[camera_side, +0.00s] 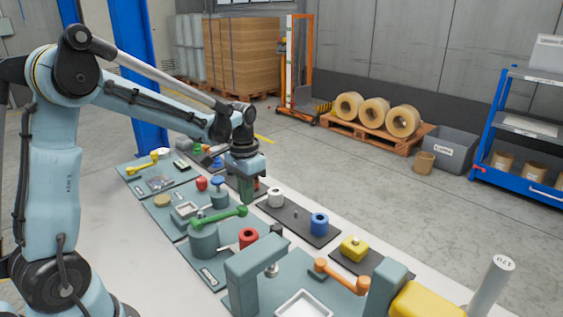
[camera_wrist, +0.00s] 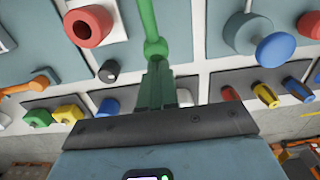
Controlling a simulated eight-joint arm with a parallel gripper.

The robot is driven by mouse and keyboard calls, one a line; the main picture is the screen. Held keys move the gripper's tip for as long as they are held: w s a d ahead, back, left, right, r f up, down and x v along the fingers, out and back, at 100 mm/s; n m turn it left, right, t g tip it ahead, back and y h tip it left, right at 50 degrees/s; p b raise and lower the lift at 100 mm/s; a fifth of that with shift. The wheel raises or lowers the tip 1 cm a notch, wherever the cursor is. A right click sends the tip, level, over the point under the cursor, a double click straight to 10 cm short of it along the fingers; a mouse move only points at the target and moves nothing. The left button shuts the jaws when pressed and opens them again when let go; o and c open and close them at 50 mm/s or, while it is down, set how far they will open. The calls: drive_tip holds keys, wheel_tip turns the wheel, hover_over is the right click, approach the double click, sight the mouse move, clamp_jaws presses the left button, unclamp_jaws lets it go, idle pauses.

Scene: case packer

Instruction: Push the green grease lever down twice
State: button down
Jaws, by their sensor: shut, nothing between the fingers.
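The green grease lever (camera_side: 222,217) rises at a slant from its round grey-green base (camera_side: 204,242) in the side view, its knobbed end towards the right. In the wrist view the lever (camera_wrist: 149,20) runs from the top edge down to its round knob, just ahead of my fingertips. My gripper (camera_side: 246,199) points down beside the knob in the side view. Its fingers, also seen in the wrist view (camera_wrist: 158,68), are closed together with nothing between them. The knob and fingertips look very close; I cannot tell whether they touch.
Dark mats to the right hold a white spool (camera_side: 275,197), a blue spool (camera_side: 319,223) and a yellow block (camera_side: 354,248). An orange lever (camera_side: 340,275) stands in front.

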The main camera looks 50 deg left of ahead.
drive_tip(key=w+r, duration=0.5)
drive_tip(key=r, duration=0.8)
drive_tip(key=shift+r, duration=0.1)
idle(2.4)
drive_tip(key=s+r+n+t+y, duration=0.1)
drive_tip(key=s+n+t+y, duration=0.1)
drive_tip(key=s+n+t, duration=0.8)
drive_tip(key=shift+s+r+n+t, duration=0.2)
drive_tip(key=shift+n+t, duration=0.2)
drive_tip(key=shift+n, duration=0.4)
drive_tip(key=shift+d, duration=0.1)
drive_tip(key=shift+w+f, duration=0.25)
drive_tip(key=shift+f, duration=1.2)
drive_tip(key=shift+w+f, duration=0.25)
drive_tip(key=shift+f, duration=1.2)
drive_tip(key=shift+w+f, duration=0.25)
drive_tip(key=shift+f, duration=1.2)
